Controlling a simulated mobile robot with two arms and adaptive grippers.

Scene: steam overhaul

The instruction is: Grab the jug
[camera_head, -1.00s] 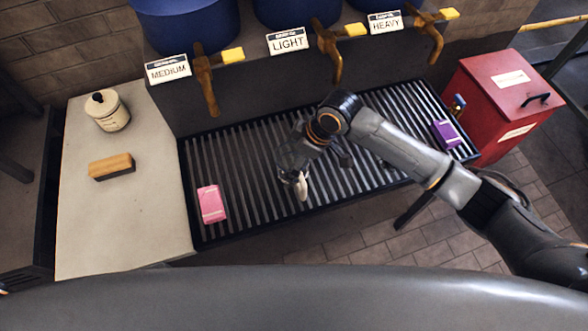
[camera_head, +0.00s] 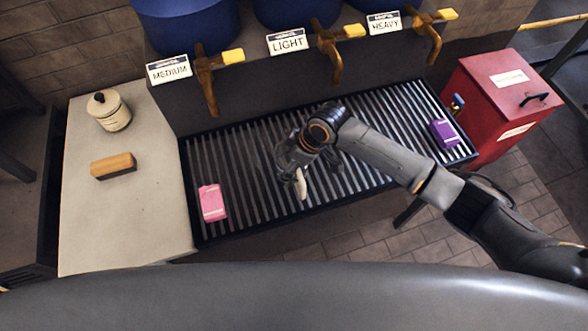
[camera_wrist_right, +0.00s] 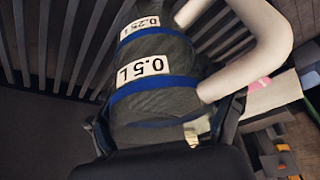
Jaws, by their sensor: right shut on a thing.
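The jug (camera_wrist_right: 150,65) fills the middle of the right wrist view. It is grey and see-through, with blue bands, labels "0.25 L" and "0.5 L", and a thick white handle (camera_wrist_right: 265,40). My right gripper (camera_wrist_right: 170,128) is shut on the jug's body, with dark fingers on both sides. In the head view the right gripper (camera_head: 294,158) is over the middle of the grated tray and hides most of the jug; its pale handle (camera_head: 301,185) shows below. I cannot tell whether the jug touches the grate. My left gripper is not in view.
The grated tray (camera_head: 240,215) holds a pink box (camera_head: 212,203) at left and a purple box (camera_head: 444,133) at right. Blue tanks with brass taps (camera_head: 207,85) stand behind. A counter (camera_head: 130,220) with a lidded pot (camera_head: 109,111) and brush (camera_head: 113,166) is left; a red bin (camera_head: 500,100) is right.

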